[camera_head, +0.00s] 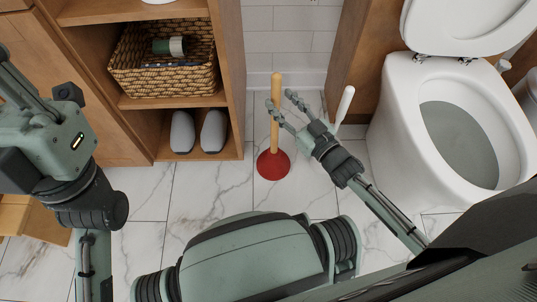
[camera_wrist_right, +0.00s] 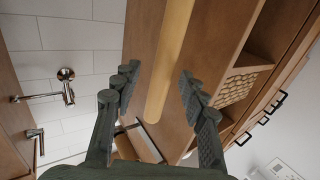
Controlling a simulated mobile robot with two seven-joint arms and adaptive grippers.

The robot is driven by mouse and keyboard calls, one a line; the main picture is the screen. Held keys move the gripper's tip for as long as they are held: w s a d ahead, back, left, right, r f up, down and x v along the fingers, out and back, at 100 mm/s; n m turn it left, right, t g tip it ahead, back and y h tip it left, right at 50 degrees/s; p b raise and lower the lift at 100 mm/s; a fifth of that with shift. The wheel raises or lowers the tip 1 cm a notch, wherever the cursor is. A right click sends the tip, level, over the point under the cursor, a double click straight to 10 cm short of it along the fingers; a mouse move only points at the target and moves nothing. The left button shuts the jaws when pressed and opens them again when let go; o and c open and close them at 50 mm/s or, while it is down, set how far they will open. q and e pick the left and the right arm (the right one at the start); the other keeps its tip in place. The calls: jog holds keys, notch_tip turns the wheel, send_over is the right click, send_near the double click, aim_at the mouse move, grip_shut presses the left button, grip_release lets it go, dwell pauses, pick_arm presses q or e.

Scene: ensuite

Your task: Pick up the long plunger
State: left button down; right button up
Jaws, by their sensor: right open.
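The long plunger (camera_head: 275,118) stands upright on the tiled floor, with a pale wooden handle and a red rubber cup (camera_head: 273,164). My right gripper (camera_head: 280,106) is open at the upper handle, with its fingers near it. In the right wrist view the wooden handle (camera_wrist_right: 170,60) runs between the two spread fingers of the gripper (camera_wrist_right: 157,90), with gaps showing on both sides. The cup is not visible there. My left arm is at the left of the head view; its gripper part (camera_head: 22,85) is cut by the edge, so its opening is unclear.
A white toilet (camera_head: 395,95) stands right of the plunger, with a white-handled brush (camera_head: 345,103) beside it. A wooden shelf unit (camera_head: 230,60) at left holds a wicker basket (camera_head: 125,80) and grey slippers (camera_head: 213,132). The marble floor in front is clear.

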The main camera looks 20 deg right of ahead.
jog(key=b+x, duration=0.1)
jog(key=x, duration=0.5)
jog(key=shift+w+a+r+b, duration=0.2)
jog(key=shift+w+r+b, duration=0.1)
grip_shut()
jog(key=shift+r, duration=0.15)
